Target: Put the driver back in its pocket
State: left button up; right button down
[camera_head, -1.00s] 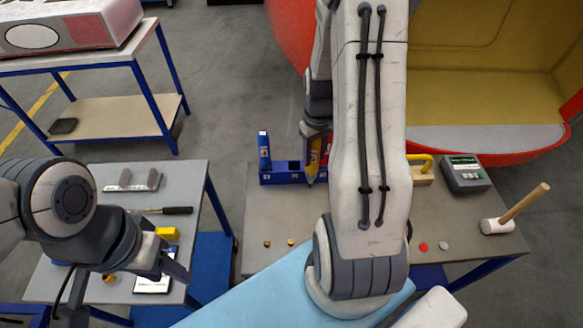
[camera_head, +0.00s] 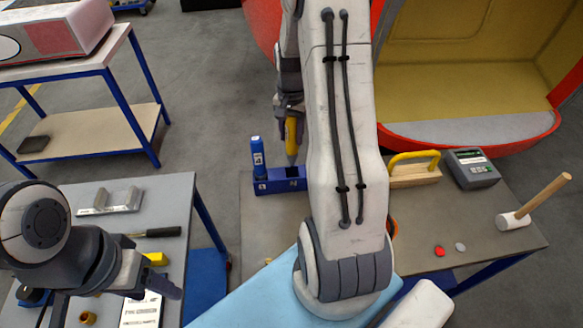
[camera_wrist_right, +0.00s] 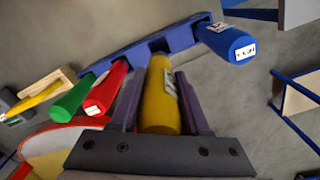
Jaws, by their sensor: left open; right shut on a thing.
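My right gripper (camera_head: 290,110) is shut on the yellow driver (camera_head: 291,132), which points down with its tip just above or behind the blue rack (camera_head: 262,187) in the head view. In the right wrist view the yellow handle (camera_wrist_right: 160,95) lies between the two fingers. The rack (camera_wrist_right: 130,52) there holds a blue driver (camera_wrist_right: 228,43) on one side and red (camera_wrist_right: 106,88) and green (camera_wrist_right: 75,97) ones on the other. A dark pocket opening shows beside the yellow handle; its tip is hidden. My left gripper (camera_head: 115,293) is open and empty over the left table.
The right table (camera_head: 420,225) holds a wooden block with a yellow handle (camera_head: 414,170), a grey meter (camera_head: 472,168), a mallet (camera_head: 535,200) and small discs. The left table holds a metal bracket (camera_head: 112,202) and a black-handled tool (camera_head: 155,233). My right arm hides much of the right table.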

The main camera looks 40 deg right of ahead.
aim_at(292, 153)
notch_tip(292, 153, down, 6)
jog(key=shift+s+f+p, duration=0.1)
jog(key=shift+f+p, duration=0.15)
jog(key=shift+p, duration=0.75)
jog(key=shift+f, duration=0.5)
jog(key=shift+c, duration=1.9)
grip_release()
jog(key=shift+f, duration=0.1)
